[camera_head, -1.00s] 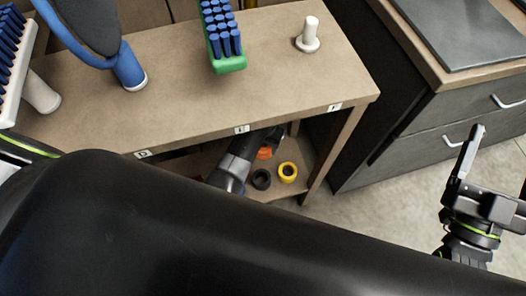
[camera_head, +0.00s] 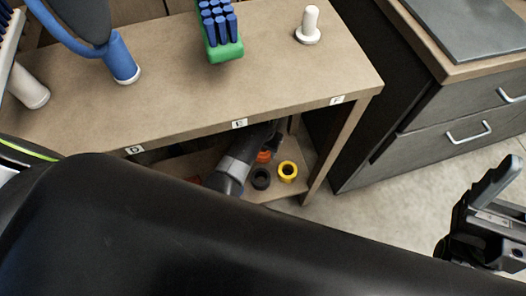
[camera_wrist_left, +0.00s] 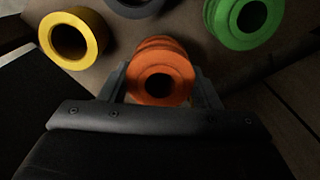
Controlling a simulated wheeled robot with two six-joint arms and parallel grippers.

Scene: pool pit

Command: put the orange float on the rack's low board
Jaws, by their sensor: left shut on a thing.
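The orange float (camera_wrist_left: 160,55), a ribbed ring with a dark hole, sits between the fingers of my left gripper (camera_wrist_left: 160,82) in the left wrist view. The gripper is shut on it. In the head view the float (camera_head: 264,156) shows only partly, under the rack's top, beside my left gripper (camera_head: 272,146). The rack's low board (camera_head: 292,186) lies beneath. I cannot tell whether the float touches the board. My right gripper (camera_head: 490,205) is at the right edge, clear of the rack; its jaw opening is unclear.
A green float (camera_wrist_left: 243,18) shows in the left wrist view. The rack's top (camera_head: 270,70) carries brushes and a white peg (camera_head: 308,28). A drawer cabinet (camera_head: 450,115) stands at right.

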